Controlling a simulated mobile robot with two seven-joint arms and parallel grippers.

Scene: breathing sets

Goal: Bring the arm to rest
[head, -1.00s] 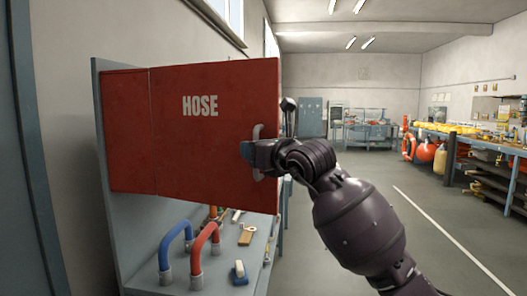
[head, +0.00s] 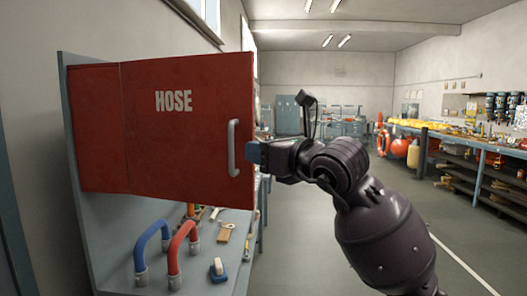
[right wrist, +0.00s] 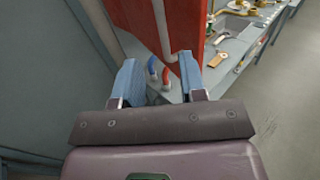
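My right gripper (head: 256,153) is just right of the red HOSE cabinet door (head: 165,150), near its grey vertical handle (head: 234,148). In the right wrist view its two blue fingers (right wrist: 158,80) stand wide apart with nothing between them in their grip. The handle also shows in the right wrist view (right wrist: 163,28), beyond the fingers and apart from them as far as I can see. The door hangs in front of the grey cabinet frame (head: 70,110). My left gripper is not in view.
Below the door, a grey bench top (head: 190,286) carries a blue hose loop (head: 150,240), a red hose loop (head: 180,245) and small tools. At the right, a long workbench (head: 470,142) holds gear. Open floor (head: 415,220) lies between.

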